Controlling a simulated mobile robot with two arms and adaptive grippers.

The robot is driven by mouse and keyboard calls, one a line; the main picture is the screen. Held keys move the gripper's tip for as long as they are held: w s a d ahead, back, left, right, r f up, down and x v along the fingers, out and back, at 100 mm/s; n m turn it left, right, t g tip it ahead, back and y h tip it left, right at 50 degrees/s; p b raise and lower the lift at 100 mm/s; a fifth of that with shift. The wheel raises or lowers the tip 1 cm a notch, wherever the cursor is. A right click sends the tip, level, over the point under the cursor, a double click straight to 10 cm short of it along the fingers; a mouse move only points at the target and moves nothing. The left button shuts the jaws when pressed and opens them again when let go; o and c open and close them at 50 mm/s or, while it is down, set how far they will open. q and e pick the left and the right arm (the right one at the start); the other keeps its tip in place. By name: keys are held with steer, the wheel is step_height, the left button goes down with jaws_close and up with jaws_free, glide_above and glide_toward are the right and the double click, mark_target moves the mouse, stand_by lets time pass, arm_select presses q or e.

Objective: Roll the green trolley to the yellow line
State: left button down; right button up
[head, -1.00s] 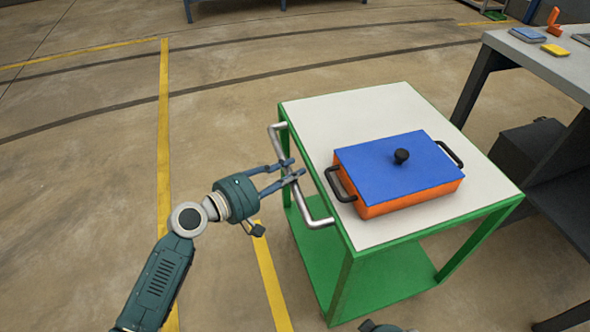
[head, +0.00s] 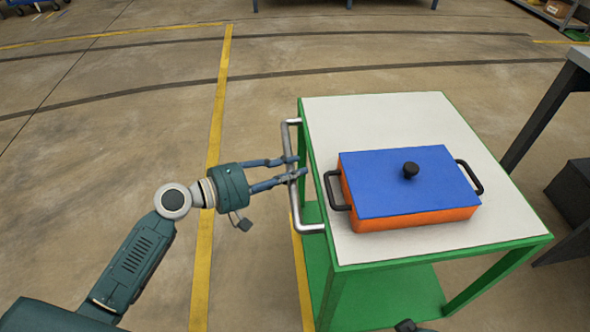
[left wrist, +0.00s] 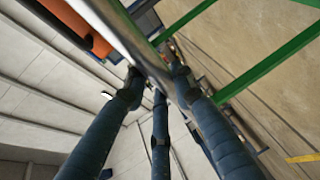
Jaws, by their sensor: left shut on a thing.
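The green trolley (head: 342,263) has a white top (head: 390,110) and a silver bar handle (head: 288,135) on its left side. My left gripper (head: 301,166) is shut on this handle, its fingers around the bar. In the left wrist view the bar (left wrist: 135,45) runs between the fingers, with green frame parts (left wrist: 270,66) beyond. A long yellow line (head: 216,120) lies on the floor left of the trolley, under my arm. Another yellow line (head: 302,275) shows close by the trolley's left side, partly hidden by it.
A blue-lidded orange pot (head: 400,185) with black handles stands on the trolley top. A workbench (head: 545,105) and a dark box (head: 572,200) stand at the right. The floor left of the trolley is clear. A small dark part at the bottom edge is unclear.

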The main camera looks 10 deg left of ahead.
arm_select(q)
steer(key=shift+s+f, duration=0.1)
steer(key=shift+f, duration=0.05)
steer(key=c, duration=1.4)
jaws_free()
steer(key=v, duration=1.2)
